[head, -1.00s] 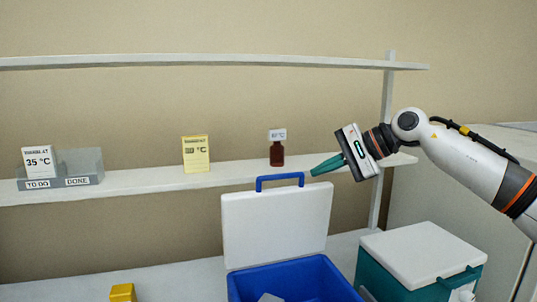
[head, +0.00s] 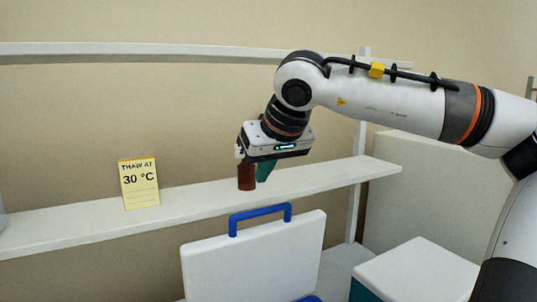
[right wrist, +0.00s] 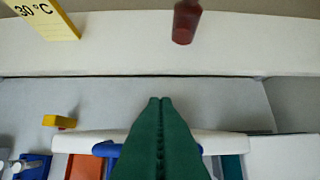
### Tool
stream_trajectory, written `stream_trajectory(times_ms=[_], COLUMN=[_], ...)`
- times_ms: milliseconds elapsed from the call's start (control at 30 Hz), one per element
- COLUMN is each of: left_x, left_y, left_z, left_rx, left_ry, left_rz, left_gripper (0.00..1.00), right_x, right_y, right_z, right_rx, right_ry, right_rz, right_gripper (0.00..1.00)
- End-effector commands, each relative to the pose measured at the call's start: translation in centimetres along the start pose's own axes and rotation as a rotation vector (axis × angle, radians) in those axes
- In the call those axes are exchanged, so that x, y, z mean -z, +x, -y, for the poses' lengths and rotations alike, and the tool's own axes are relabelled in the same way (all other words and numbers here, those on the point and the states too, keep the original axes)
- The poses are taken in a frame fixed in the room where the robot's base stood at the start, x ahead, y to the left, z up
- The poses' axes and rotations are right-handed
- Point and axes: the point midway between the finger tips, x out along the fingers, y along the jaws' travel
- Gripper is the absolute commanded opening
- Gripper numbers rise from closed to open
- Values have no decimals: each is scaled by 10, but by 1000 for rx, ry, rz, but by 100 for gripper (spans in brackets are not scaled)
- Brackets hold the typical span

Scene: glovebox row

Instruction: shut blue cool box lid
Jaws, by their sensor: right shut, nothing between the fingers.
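The blue cool box's white lid (head: 250,262) stands open and roughly upright at the lower middle of the head view, its blue handle (head: 260,217) on top. Only a sliver of the blue box body shows at the bottom edge. My right gripper (head: 265,171) is shut and empty, its green fingers pointing down above the handle. In the right wrist view the shut fingers (right wrist: 160,102) cover the middle of the handle (right wrist: 107,150) and reach past the lid's top edge (right wrist: 75,141) towards the shelf. I see no contact. My left gripper is out of view.
A brown-red bottle (head: 246,178) stands on the white shelf (head: 85,222), close to my right gripper in the head view. A yellow "30 °C" card (head: 139,184) stands left of it. A second box with a white lid (head: 420,272) is at the right, shut.

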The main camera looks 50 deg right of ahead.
Motion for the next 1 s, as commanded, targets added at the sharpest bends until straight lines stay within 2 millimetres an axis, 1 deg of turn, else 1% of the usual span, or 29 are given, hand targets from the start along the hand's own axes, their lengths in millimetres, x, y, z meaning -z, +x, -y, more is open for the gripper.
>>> stream_trajectory(times_ms=[33,200,233,300,500,667,1000], left_x=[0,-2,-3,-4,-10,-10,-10], left_y=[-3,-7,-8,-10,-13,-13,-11], left_z=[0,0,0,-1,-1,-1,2], left_rx=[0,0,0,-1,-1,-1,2], left_ry=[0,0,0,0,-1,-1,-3], left_rz=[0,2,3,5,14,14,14], left_gripper=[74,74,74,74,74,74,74], right_x=[1,1,5,16,34,38,38], right_y=[11,41,35,31,25,24,25], right_z=[0,0,0,-1,0,0,1], right_rx=[0,-1,-5,-6,-4,-3,-3], right_ry=[-1,0,-1,-1,0,2,2], right_rz=[-7,-6,1,2,2,2,6], right_gripper=[0,0,0,0,0,0,0])
